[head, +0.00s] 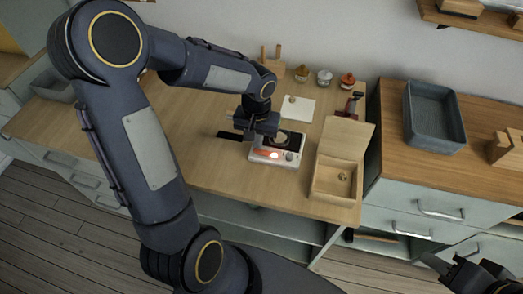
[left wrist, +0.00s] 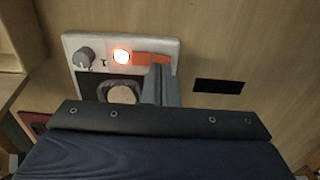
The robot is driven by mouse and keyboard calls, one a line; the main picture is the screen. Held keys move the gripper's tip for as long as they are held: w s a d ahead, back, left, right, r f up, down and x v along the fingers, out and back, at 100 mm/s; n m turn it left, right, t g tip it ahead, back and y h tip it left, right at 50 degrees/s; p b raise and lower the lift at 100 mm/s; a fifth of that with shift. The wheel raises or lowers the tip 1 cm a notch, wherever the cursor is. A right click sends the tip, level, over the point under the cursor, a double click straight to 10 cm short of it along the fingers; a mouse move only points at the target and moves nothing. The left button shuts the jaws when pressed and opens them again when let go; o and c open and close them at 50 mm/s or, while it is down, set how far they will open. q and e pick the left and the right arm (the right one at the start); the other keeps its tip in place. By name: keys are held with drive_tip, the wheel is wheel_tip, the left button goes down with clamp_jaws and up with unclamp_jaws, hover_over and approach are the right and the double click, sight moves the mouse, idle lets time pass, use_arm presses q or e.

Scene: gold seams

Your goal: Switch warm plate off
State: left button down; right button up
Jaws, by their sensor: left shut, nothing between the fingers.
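The warm plate (head: 292,162) is a small cream box with a dark top, on the wooden worktop. In the left wrist view its front panel (left wrist: 72,45) has a grey knob (left wrist: 84,57), a glowing orange-red light (left wrist: 122,56) and an orange switch (left wrist: 148,58). A round pale item in a dark ring (left wrist: 122,93) sits on the dark top. My left gripper (head: 250,136) is shut and empty over the plate's left side. Its fingertips (left wrist: 158,70) are right at the orange switch and hide part of it; I cannot tell whether they touch. My right gripper (head: 470,273) is at the bottom right, partly cut off.
An open wooden box (head: 335,187) stands right of the plate. A white square (head: 298,108), several small lidded jars (head: 325,77) and a red-and-black tool (head: 350,104) lie behind. A grey tray (head: 434,116) is on the right counter. A dark slot (left wrist: 218,86) lies beside the plate.

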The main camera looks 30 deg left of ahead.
use_arm(q)
drive_tip(key=shift+f+b, duration=0.8)
drive_tip(key=shift+f, duration=0.2)
drive_tip(key=shift+r, duration=0.1)
idle(0.3)
drive_tip(key=shift+r+p, duration=2.7)
drive_tip(key=shift+r, duration=0.75)
drive_tip(key=s+d+r+t+h, duration=0.2)
drive_tip(key=s+r, duration=0.3)
drive_tip(key=s, duration=0.3)
drive_tip(key=s+d+r+m+t+h, duration=0.1)
drive_tip(key=s+d+r+t, duration=0.1)
drive_tip(key=s+r, duration=0.3)
drive_tip(key=s+t, duration=0.1)
drive_tip(key=s, duration=0.3)
drive_tip(key=shift+r+t+h, duration=0.15)
drive_tip(key=shift+t+h, duration=0.15)
drive_tip(key=shift+h, duration=0.1)
